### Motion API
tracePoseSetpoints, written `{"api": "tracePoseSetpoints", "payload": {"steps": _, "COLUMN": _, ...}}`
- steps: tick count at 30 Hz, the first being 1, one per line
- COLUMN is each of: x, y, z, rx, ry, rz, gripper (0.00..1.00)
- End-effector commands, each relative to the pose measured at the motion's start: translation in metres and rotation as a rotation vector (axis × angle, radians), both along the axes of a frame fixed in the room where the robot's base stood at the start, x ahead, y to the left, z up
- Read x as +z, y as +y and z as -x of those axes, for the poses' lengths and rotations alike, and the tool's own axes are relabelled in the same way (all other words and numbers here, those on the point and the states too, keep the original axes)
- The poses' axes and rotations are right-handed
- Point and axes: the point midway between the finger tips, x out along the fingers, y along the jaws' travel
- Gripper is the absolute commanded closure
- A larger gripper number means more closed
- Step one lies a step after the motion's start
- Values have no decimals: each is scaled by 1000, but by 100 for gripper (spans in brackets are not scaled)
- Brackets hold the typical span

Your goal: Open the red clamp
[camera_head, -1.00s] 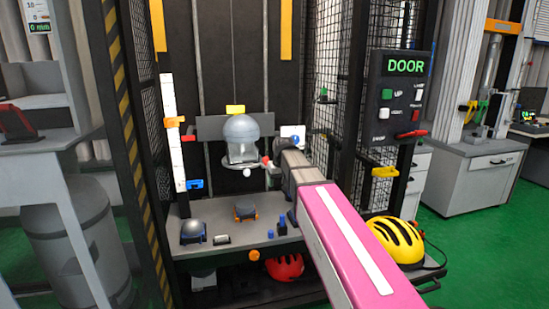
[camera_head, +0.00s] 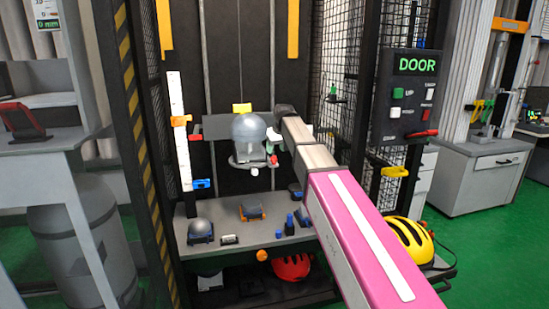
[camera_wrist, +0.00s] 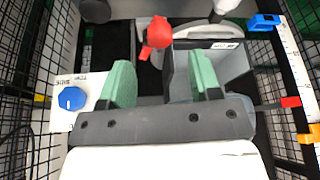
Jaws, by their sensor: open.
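In the head view a small red part (camera_head: 273,159) shows beside the grey dome-shaped headform (camera_head: 249,129), next to the end of my arm. My gripper (camera_wrist: 163,78) is open, its two green fingertips apart with nothing between them. The red part lies beyond the fingertips, and I see no contact. In the head view my fingers are mostly hidden by my arm.
Mesh walls (camera_head: 340,90) flank the tower. A white ruler (camera_head: 179,130) stands at left. The shelf (camera_head: 225,247) below holds small items. The DOOR panel (camera_head: 408,95) is at right.

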Motion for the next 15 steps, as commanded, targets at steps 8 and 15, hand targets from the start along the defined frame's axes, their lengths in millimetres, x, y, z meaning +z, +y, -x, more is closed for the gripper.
{"api": "tracePoseSetpoints", "payload": {"steps": 8, "x": -38, "y": 7, "z": -14, "rx": 0, "ry": 1, "rz": 0, "gripper": 42}}
{"api": "tracePoseSetpoints", "payload": {"steps": 15, "x": -49, "y": 9, "z": -18, "rx": 0, "ry": 0, "rz": 0, "gripper": 42}}
